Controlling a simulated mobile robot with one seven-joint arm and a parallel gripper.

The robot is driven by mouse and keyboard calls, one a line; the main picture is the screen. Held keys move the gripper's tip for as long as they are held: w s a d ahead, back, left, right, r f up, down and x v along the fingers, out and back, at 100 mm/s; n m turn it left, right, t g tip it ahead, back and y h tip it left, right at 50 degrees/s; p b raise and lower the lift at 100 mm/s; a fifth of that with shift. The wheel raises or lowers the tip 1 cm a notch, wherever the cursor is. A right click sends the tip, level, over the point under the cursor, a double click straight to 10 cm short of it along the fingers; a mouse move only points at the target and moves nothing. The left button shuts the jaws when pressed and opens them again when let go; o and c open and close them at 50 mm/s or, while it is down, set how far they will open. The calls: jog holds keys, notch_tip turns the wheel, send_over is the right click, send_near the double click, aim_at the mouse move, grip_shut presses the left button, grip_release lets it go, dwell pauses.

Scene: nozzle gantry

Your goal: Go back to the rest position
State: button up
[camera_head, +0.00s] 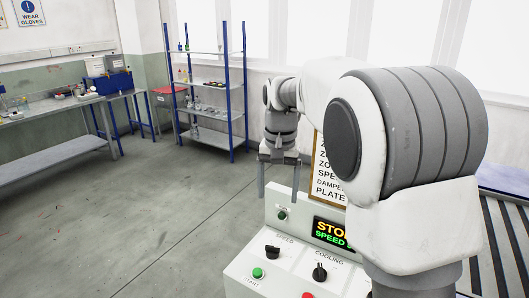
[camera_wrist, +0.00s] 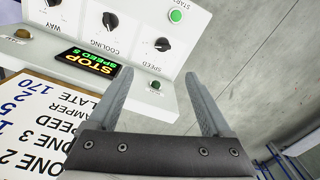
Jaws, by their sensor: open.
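My gripper (camera_head: 279,176) hangs pointing down just behind the top left edge of a pale control panel (camera_head: 237,270). Its two fingers are apart with nothing between them. In the wrist view my gripper (camera_wrist: 160,95) shows open, with the panel beyond its fingertips. The panel carries a black display (camera_head: 329,233) reading STOP and SPEED, a green START button (camera_head: 258,272), and black SPEED (camera_head: 272,252) and COOLING (camera_head: 320,272) knobs. A small green button or lamp (camera_head: 282,214) sits at the panel's upper left. My arm hides the panel's right part.
A framed text board (camera_head: 319,176) stands behind the panel, partly hidden by my arm. A blue-framed shelf (camera_head: 210,115) and a workbench (camera_head: 60,102) with small items stand at the back left. Grey floor (camera_head: 140,210) is clear left of the panel. A striped surface (camera_head: 502,245) lies at right.

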jog(key=s+d+r+n+t, duration=0.1)
jog(key=s+d+r, duration=0.2)
jog(key=s, duration=0.4)
jog(key=s+d+r+t, duration=0.2)
jog(key=s+d+r, duration=0.1)
jog(key=s, duration=0.4)
jog(key=s+d+f+n+t, duration=0.1)
jog(key=s+f, duration=0.1)
jog(key=s, duration=0.4)
jog(key=s+d+f+t, duration=0.1)
jog(key=s+d+f, duration=0.1)
jog(key=s, duration=0.4)
jog(key=shift+s+n, duration=0.35)
jog(key=shift+n, duration=0.05)
